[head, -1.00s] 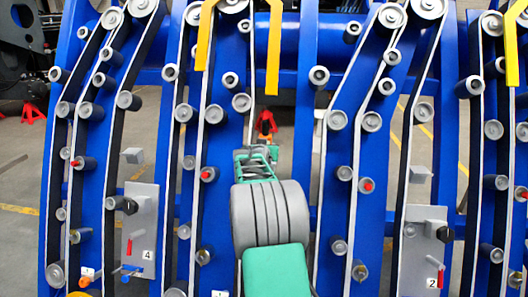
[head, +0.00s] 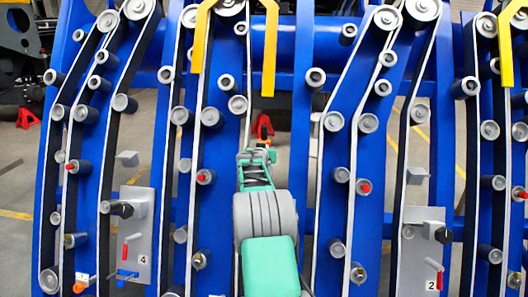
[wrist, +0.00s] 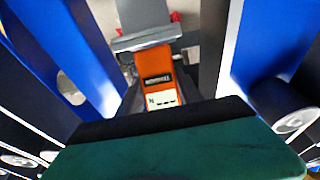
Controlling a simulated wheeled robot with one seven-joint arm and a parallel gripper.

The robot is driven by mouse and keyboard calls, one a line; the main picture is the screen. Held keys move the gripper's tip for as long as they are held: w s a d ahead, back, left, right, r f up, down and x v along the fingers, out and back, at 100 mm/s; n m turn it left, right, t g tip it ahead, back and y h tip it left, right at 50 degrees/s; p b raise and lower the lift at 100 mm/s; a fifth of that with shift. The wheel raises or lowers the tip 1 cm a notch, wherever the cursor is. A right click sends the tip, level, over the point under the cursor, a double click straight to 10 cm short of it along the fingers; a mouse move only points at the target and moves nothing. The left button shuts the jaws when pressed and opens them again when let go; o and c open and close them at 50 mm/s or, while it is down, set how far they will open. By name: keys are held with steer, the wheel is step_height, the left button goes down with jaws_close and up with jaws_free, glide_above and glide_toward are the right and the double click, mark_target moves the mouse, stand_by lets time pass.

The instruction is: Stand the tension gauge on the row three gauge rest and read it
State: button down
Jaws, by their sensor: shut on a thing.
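The tension gauge (wrist: 158,78) is orange, with a dark label and a pale display marked N with dashes and no number I can read. A grey bracket (wrist: 144,16), which looks like a gauge rest, is right beyond the gauge. I cannot tell whether they touch.
Blue uprights (wrist: 222,45) stand close on both sides of the gauge, with a grey roller (wrist: 292,118) at the right. In the head view, plates marked 4 (head: 141,225) and 2 (head: 428,222) flank my arm, each below a grey block. Yellow hooks (head: 270,45) hang above.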

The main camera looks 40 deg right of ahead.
steer(key=shift+f+b, duration=0.25)
steer(key=shift+b, duration=0.15)
steer(key=c, duration=1.1)
jaws_free()
steer(key=o, duration=0.4)
steer(key=shift+f, duration=0.2)
steer(key=shift+s+a, duration=0.1)
steer(key=v, duration=0.7)
steer(key=shift+s+a+r, duration=0.2)
steer(key=shift+r, duration=0.05)
